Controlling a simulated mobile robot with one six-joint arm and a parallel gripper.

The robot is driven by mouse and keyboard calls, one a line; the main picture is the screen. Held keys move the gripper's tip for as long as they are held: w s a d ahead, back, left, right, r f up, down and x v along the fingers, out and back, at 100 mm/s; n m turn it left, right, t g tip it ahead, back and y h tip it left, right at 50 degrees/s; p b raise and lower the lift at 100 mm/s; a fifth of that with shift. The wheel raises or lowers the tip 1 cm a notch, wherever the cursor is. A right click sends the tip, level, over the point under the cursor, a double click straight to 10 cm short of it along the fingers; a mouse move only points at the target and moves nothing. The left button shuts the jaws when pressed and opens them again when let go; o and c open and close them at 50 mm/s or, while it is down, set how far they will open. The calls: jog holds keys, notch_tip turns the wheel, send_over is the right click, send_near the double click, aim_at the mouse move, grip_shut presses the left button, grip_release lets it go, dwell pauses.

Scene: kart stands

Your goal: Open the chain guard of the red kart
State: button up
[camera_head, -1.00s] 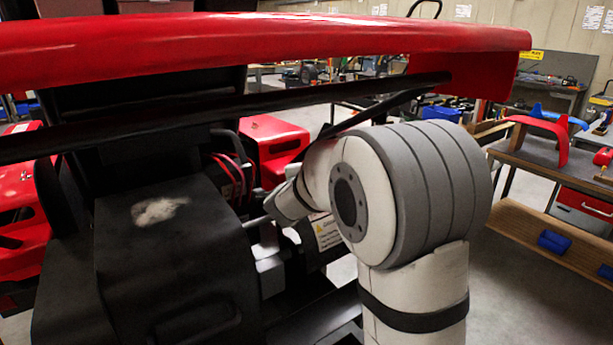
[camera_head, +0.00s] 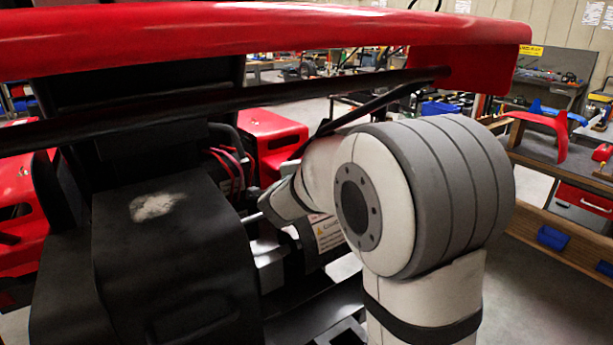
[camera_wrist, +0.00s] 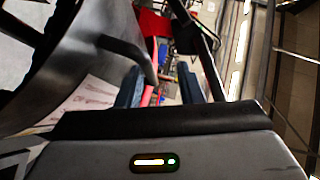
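The red kart fills the left of the head view, with its long red wing (camera_head: 300,32) across the top. A black cover (camera_head: 165,255) with a pale worn patch is on its near side; I cannot tell for sure whether it is the chain guard. My arm reaches in under the wing, right of this cover, and its far end is hidden among the kart parts. In the wrist view my gripper (camera_wrist: 160,88) shows two dark blue fingers standing apart. A curved black bar (camera_wrist: 122,48) passes close to the left finger; contact cannot be told.
A thin black strut (camera_head: 230,102) runs under the wing, close above my arm. A panel with a warning label (camera_head: 326,235) is beside my wrist. A workbench (camera_head: 560,165) with parts stands at the right; bare floor lies between it and the kart.

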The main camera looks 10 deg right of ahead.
jog(key=v, duration=0.5)
jog(key=shift+s+a+r, duration=0.1)
jog(key=shift+s+r, duration=0.05)
jog(key=shift+s, duration=0.15)
